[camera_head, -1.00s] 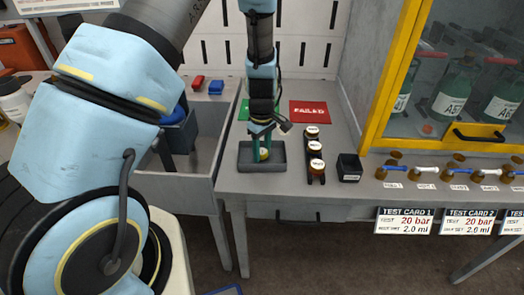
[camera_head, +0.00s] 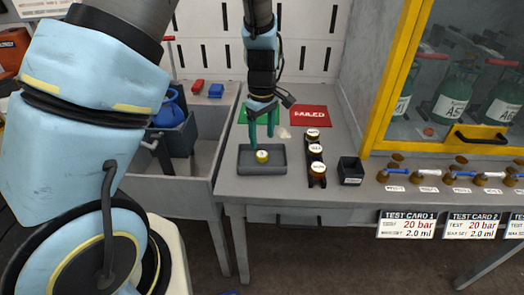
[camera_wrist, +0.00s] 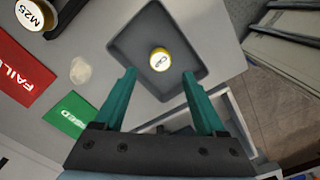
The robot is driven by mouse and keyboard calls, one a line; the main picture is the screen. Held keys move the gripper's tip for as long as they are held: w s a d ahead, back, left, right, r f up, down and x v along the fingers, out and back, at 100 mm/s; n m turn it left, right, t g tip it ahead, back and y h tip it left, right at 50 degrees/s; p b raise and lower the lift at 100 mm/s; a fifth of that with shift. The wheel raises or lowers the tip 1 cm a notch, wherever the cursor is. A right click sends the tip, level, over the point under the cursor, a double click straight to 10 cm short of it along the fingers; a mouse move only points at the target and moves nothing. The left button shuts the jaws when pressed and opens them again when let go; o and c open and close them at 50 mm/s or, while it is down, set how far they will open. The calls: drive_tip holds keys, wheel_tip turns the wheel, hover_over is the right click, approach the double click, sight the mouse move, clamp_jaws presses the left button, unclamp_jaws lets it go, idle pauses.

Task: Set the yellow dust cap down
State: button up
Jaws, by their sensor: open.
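The yellow dust cap (camera_head: 262,156) rests in the shallow dark grey tray (camera_head: 243,170) on the bench. The wrist view shows the cap (camera_wrist: 159,59) with a white top and dark lettering, near the middle of the tray floor, apart from the tray walls. My gripper (camera_head: 261,137) is above the back edge of the tray, open and empty. In the wrist view its two teal fingers (camera_wrist: 160,73) stand wide apart, with the cap beyond and between their tips, not touched.
A red FAILED card (camera_head: 309,116) and a partly hidden green card (camera_wrist: 70,120) lie behind the tray. Several amber pieces with white tops (camera_head: 316,150) stand in a dark rack at right, beside a black box (camera_head: 350,170). A pale round item (camera_head: 284,133) lies behind the tray.

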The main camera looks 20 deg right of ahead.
sight(262, 154)
wheel_tip(262, 154, up, 5)
drive_tip(key=w+a+r+m, duration=0.1)
drive_tip(key=a+r, duration=0.1)
drive_tip(key=a, duration=0.6)
drive_tip(key=a+r+m, duration=0.1)
drive_tip(key=a+r, duration=0.1)
drive_tip(key=a, duration=0.5)
drive_tip(key=s+a+r+m, duration=0.1)
drive_tip(key=s+a+m, duration=0.1)
drive_tip(key=a, duration=0.5)
drive_tip(key=s+a+m+t, duration=0.1)
drive_tip(key=s+a+m, duration=0.1)
drive_tip(key=a, duration=0.5)
drive_tip(key=shift+s+a+r+t+b, duration=0.15)
drive_tip(key=shift+s+r+t+b, duration=0.2)
drive_tip(key=shift+s, duration=0.35)
